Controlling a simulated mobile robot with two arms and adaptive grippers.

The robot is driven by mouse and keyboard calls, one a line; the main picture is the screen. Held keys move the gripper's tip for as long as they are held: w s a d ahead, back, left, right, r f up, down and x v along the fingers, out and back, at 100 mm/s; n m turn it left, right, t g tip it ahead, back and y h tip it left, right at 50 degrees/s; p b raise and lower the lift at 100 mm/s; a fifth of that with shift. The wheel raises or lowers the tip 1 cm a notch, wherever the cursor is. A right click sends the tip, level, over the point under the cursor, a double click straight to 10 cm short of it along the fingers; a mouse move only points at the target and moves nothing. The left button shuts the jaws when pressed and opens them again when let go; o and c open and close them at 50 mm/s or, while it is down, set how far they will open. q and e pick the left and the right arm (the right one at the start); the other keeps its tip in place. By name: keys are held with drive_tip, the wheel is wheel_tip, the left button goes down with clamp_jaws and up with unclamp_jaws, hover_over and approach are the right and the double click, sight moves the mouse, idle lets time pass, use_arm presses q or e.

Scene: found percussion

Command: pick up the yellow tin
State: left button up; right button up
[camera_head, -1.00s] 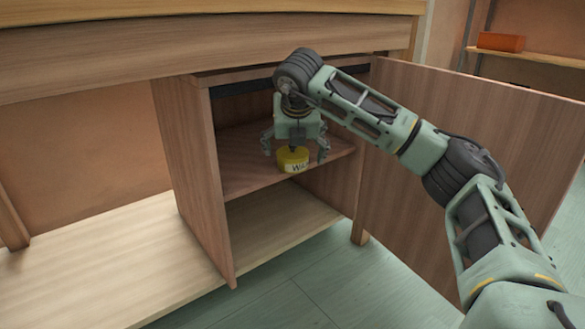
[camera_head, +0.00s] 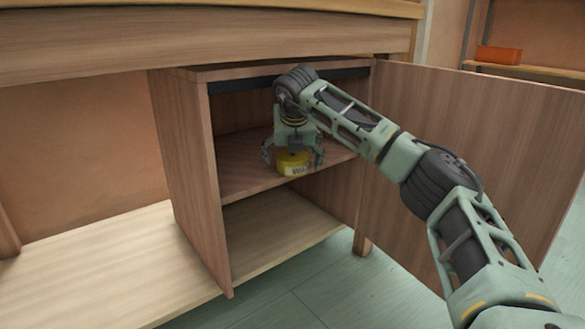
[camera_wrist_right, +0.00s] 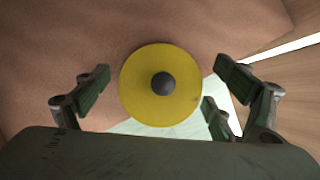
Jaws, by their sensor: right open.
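The yellow tin (camera_head: 292,163) stands upright on the cabinet's middle shelf (camera_head: 245,172), near its front edge. It is round, with a white label on its side. In the right wrist view its yellow top with a dark knob (camera_wrist_right: 163,84) lies between the fingers. My right gripper (camera_head: 293,160) points down over the tin, its fingers spread on either side. It is open, and the fingers look apart from the tin in the right wrist view. My left gripper is not in view.
The cabinet's left side panel (camera_head: 190,180) and its open door (camera_head: 470,150) flank my right arm. The cabinet top is close above the gripper. A lower board (camera_head: 110,260) is bare. An orange box (camera_head: 498,55) sits on a far shelf.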

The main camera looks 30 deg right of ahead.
drive_tip(key=shift+c, duration=0.3)
drive_tip(key=c, duration=1.7)
drive_tip(key=shift+r, duration=0.1)
